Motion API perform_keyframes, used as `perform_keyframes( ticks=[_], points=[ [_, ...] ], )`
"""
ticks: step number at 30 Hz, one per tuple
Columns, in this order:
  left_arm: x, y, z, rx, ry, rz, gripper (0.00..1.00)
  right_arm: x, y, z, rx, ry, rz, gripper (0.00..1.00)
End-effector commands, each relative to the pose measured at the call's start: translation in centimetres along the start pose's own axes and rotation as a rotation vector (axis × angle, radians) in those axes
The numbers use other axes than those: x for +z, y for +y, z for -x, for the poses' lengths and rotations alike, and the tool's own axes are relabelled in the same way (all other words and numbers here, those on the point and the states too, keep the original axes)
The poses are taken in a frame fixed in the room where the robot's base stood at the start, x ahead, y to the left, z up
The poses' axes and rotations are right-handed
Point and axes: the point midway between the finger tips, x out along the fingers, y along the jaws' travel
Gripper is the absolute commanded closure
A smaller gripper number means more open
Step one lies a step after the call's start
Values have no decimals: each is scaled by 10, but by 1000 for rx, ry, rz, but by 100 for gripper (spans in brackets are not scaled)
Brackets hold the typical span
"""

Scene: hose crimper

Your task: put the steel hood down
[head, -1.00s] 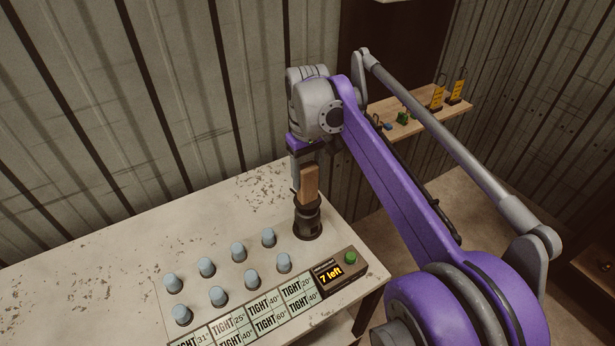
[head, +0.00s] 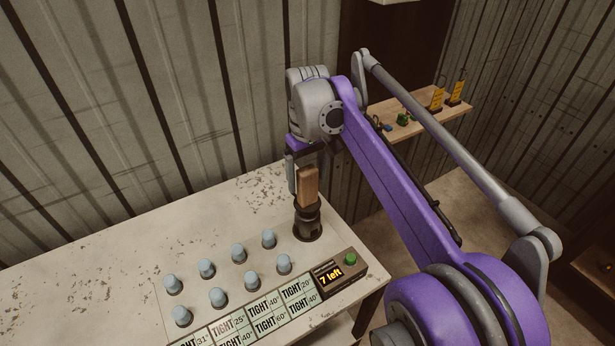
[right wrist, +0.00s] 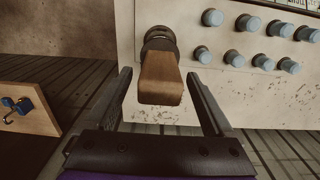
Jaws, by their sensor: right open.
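A dark round metal piece (head: 307,222) with an upright wooden handle (head: 308,187) stands on the worn pale table near its right end. I take it for the steel hood, but cannot be sure. My right gripper (head: 305,168) is just above and behind the handle, pointing down. In the right wrist view, its two fingers are spread apart, with the wooden handle (right wrist: 161,77) between them and a gap on each side. The round metal piece (right wrist: 160,42) shows beyond the handle; what is under it is hidden. My left gripper is not in view.
Several blue-grey caps (head: 238,253) stand in two rows on the table (head: 120,255), beside a strip of TIGHT labels (head: 265,310). A box with a "7 left" display (head: 330,276) and green button (head: 350,258) sits close by. A wooden shelf (head: 425,117) holds small items behind.

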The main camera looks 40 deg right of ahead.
Motion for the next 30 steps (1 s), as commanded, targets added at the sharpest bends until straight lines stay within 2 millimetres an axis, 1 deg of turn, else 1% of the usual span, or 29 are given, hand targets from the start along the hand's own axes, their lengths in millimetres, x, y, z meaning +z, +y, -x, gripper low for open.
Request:
perform_keyframes(
  ticks=[5, 9, 12, 15, 18, 21, 30],
  points=[
    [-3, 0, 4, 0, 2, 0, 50, 0, 0, 34, 0, 0, -1, 13],
    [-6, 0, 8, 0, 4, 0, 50, 0, 0, 65, 0, 0, -1, 13],
    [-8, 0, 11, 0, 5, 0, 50, 0, 0, 85, 0, 0, -1, 13],
    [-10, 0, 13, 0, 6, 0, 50, 0, 0, 100, 0, 0, 0, 13],
    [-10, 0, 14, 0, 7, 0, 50, 0, 0, 110, 0, 0, 0, 13],
    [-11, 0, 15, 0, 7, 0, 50, 0, 0, 115, 0, 0, 0, 13],
    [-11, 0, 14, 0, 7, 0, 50, 0, 0, 116, 0, 0, 0, 13]
  ],
)
